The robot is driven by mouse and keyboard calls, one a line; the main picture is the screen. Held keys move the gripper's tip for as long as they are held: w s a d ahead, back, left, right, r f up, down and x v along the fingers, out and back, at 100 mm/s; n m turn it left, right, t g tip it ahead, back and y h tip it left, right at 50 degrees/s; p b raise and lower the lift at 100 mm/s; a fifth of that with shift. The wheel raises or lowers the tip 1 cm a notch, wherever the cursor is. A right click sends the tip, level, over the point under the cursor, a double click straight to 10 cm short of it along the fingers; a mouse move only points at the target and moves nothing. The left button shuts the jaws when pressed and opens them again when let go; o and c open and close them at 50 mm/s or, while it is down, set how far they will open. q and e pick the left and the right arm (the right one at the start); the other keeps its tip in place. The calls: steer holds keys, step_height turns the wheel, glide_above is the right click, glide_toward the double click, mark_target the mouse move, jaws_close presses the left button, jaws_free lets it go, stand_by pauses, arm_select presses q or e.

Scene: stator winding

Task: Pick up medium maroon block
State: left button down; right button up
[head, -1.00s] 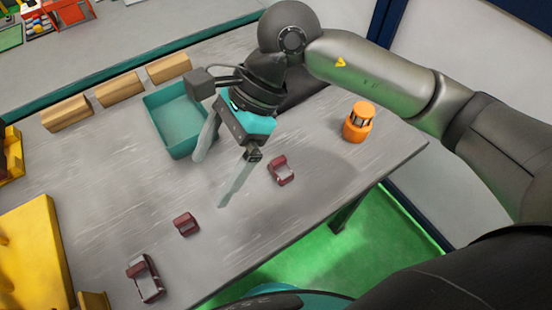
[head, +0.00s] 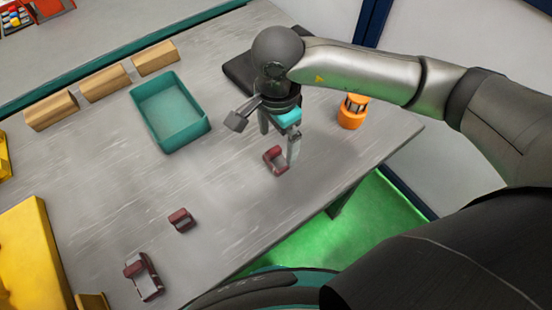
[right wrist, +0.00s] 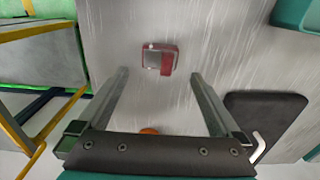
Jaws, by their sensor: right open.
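The medium maroon block (head: 270,160) lies on the grey table below my right gripper. It has a grey inset and also shows in the right wrist view (right wrist: 168,59), just past the fingertips and roughly centred between them. My right gripper (head: 280,146) points down with its fingers apart and nothing between them; it also shows in the right wrist view (right wrist: 159,74). A smaller maroon block (head: 181,220) and a larger maroon block (head: 144,279) lie further left and nearer on the table. My left gripper is out of view.
A teal bin (head: 176,137) stands left of my right gripper. An orange lantern-like object (head: 352,112) stands to the right near the table edge. Several tan blocks (head: 106,83) line the far left edge. A yellow object (head: 28,252) is at the left.

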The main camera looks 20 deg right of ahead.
mark_target(276, 154)
steer(key=shift+a+f, duration=0.15)
steer(key=shift+f, duration=2.6)
steer(key=shift+c, duration=0.2)
jaws_close()
steer(key=shift+r, duration=0.1)
